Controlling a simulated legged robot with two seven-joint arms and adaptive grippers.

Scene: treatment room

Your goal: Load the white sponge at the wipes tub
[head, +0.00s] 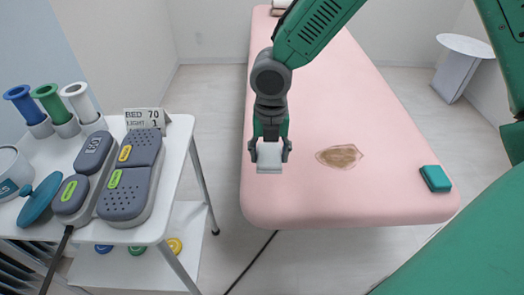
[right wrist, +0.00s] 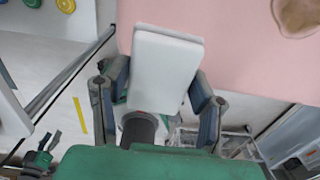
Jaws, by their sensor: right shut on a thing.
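The white sponge (head: 269,158) is a small pale block. My right gripper (head: 269,148) is shut on it, over the left near part of the pink bed. In the right wrist view the sponge (right wrist: 166,70) shows as a white slab between the fingers. The wipes tub (head: 10,172) is a white cylinder at the left edge of the trolley, partly cut off by the frame.
The trolley (head: 168,190) also carries a grey handset set (head: 130,178), a sign (head: 145,119) and blue, green and white cups. The bed (head: 300,200) bears a brown stain (head: 340,156) and a teal block (head: 435,178). Floor shows between trolley and bed.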

